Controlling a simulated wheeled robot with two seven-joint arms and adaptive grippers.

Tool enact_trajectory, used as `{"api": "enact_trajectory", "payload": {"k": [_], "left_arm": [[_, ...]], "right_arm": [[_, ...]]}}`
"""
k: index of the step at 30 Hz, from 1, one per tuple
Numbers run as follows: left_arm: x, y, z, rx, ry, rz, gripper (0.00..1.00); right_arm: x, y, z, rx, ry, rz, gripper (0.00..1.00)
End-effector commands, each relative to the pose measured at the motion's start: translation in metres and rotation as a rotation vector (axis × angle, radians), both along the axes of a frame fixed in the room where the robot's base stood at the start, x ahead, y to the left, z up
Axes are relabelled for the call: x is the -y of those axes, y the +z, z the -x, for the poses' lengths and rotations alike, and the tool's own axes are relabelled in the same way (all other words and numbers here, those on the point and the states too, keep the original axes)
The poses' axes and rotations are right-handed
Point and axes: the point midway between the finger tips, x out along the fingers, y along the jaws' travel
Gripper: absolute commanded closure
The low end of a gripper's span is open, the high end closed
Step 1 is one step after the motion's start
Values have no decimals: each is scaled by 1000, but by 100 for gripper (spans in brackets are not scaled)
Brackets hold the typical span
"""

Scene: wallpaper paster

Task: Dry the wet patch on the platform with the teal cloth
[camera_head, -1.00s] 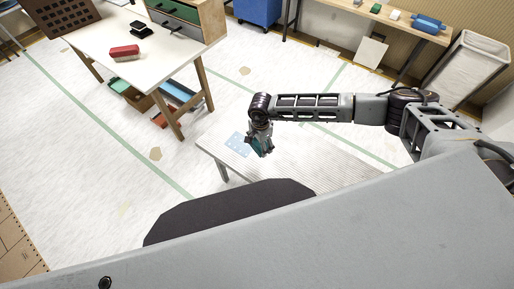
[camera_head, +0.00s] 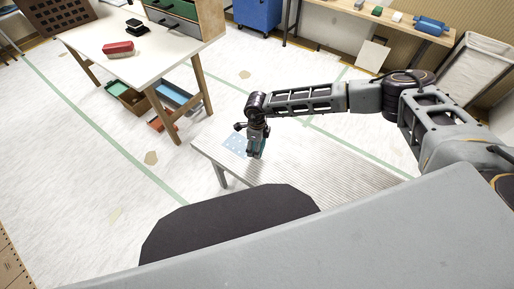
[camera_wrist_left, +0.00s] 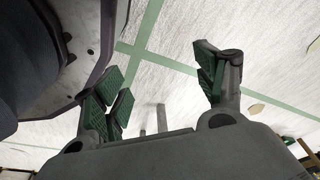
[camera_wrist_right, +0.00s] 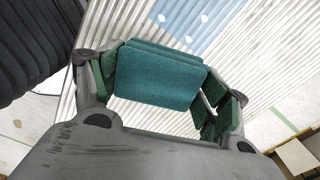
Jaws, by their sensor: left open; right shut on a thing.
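The teal cloth (camera_wrist_right: 155,78) is folded between the fingers of my right gripper (camera_wrist_right: 165,95), which is shut on it. In the head view my right gripper (camera_head: 256,150) points down at the platform (camera_head: 330,185), a low, grey, ridged surface. The wet patch (camera_head: 234,144) is a light blue area with pale dots near the platform's left end, just left of the gripper. It also shows beyond the cloth in the right wrist view (camera_wrist_right: 195,22). I cannot tell whether the cloth touches the platform. My left gripper (camera_wrist_left: 162,78) is open and empty, seen only in its wrist view.
A white table (camera_head: 95,42) with a red-topped brush (camera_head: 118,48) stands at the upper left. A wooden bench (camera_head: 390,18) and a laundry bin (camera_head: 470,70) stand at the back right. The floor left of the platform is mostly clear.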

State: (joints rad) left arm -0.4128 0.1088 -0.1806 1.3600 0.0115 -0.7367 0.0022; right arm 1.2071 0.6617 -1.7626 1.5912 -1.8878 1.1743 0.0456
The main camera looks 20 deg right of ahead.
Motion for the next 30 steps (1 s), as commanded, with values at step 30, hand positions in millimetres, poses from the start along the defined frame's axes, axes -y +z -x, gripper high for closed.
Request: {"api": "enact_trajectory", "payload": {"k": [30], "left_arm": [[1, -2, -6, 2, 0, 0, 29]], "right_arm": [[2, -11, -5, -1, -135, 1, 50]]}}
